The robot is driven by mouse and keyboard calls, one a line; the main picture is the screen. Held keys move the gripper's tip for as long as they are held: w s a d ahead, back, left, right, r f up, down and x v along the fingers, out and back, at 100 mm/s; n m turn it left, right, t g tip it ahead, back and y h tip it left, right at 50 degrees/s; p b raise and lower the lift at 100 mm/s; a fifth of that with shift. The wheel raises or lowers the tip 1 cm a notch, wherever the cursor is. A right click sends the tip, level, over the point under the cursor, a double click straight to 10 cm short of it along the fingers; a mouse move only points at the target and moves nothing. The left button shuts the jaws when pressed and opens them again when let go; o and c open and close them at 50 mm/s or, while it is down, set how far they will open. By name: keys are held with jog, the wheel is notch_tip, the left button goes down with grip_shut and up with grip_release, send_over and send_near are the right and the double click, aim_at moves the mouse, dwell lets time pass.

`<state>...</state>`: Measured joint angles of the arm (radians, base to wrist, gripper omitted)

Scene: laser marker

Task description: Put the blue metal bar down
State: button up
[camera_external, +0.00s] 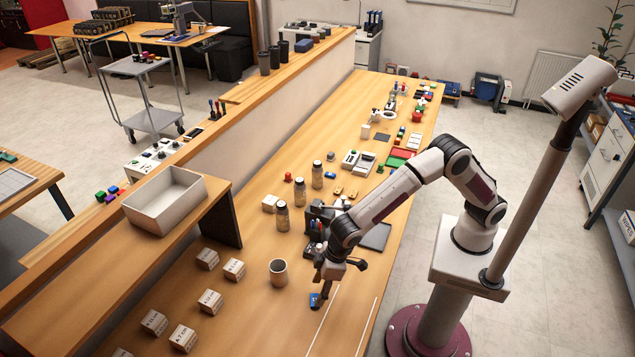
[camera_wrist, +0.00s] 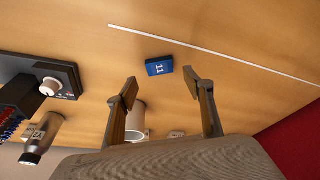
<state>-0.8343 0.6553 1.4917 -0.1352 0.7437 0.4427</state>
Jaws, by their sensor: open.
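The blue metal bar (camera_wrist: 159,66) is a small blue block with white marks on its face. It lies on the wooden table (camera_wrist: 215,30), close to a white line. In the external view the blue bar (camera_external: 314,299) shows at the foot of my gripper, partly hidden by it. My gripper (camera_wrist: 162,89) is open, with one finger to each side and the bar just beyond the fingertips, between their lines. In the external view my gripper (camera_external: 322,298) points down, low over the table. Nothing shows between the fingers.
A mug (camera_external: 278,272) stands left of my gripper. Several white labelled boxes (camera_external: 210,301) lie further left. A dark machine (camera_wrist: 40,85) with a white knob stands at left in the wrist view. White lines (camera_external: 325,320) mark the table, which is bare between them.

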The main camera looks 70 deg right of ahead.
jog(key=v, duration=0.8)
dwell(0.7)
jog(key=s+d+r+m, duration=0.1)
jog(key=d+r, duration=0.3)
jog(key=d, duration=0.5)
jog(key=s+d+r+m+t, duration=0.1)
jog(key=d+r, duration=0.3)
jog(key=d, duration=0.5)
jog(key=s+d+r, duration=0.1)
jog(key=d+r, duration=0.3)
jog(key=d, duration=0.4)
jog(key=s+d+f+m+t+h, duration=0.1)
jog(key=s+d+f+m, duration=0.1)
jog(key=s+d, duration=1.5)
jog(key=shift+s+d+m+t+h, duration=0.3)
jog(key=shift+d+m+t, duration=0.1)
jog(key=shift+d+m, duration=0.4)
dwell(1.4)
